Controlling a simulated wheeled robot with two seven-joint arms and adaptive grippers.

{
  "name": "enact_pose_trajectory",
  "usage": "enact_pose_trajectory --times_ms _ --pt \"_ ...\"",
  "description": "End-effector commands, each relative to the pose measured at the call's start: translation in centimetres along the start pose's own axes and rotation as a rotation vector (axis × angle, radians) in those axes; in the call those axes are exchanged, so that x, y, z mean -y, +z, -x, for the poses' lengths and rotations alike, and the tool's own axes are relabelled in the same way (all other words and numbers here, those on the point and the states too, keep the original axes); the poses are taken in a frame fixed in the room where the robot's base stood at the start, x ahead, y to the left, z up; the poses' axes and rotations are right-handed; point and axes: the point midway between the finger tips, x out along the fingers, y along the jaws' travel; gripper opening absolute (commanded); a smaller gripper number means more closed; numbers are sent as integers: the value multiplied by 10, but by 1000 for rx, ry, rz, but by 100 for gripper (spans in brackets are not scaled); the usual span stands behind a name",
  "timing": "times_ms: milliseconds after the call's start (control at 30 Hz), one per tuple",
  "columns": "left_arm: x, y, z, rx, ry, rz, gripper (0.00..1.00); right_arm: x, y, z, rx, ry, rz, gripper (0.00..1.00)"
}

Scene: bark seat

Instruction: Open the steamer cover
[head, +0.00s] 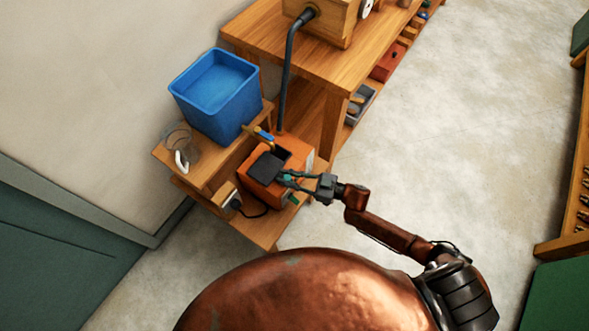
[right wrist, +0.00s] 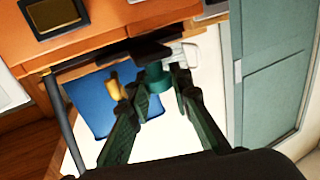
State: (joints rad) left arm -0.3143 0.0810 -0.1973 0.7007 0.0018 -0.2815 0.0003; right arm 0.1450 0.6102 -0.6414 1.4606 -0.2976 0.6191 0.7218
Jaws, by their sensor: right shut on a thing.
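The steamer (head: 264,188) is an orange box on the low wooden stand, and its orange body also shows at the top of the right wrist view (right wrist: 125,20). Its black cover (head: 265,167) lies over part of the top, with a dark opening showing beside it. I cannot tell exactly how far the cover is tilted. My right gripper (head: 286,178) reaches in from the right at the cover's edge. In the right wrist view its green fingers are shut on a teal handle (right wrist: 155,74) next to the dark cover (right wrist: 150,50). My left gripper is out of view.
A blue bin (head: 215,95) and a clear jug (head: 181,150) stand on the upper shelf behind the steamer. A black hose (head: 284,85) rises to a wooden box (head: 330,20) on the bench. The floor (head: 450,120) on the right is clear.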

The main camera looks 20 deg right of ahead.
Motion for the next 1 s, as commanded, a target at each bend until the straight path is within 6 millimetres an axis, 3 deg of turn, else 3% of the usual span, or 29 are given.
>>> enact_pose_trajectory --times_ms 167,500,533,800,1000 --pt "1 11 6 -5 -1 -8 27 22 -2 -7 0 0 -1 0" --pt "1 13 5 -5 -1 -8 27 25 1 -7 1 -1 0 0" --pt "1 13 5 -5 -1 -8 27 25 1 -7 1 -1 0 20" --pt "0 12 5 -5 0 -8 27 24 0 -7 1 -1 0 38" --pt "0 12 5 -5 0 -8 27 24 0 -8 1 -1 0 38"
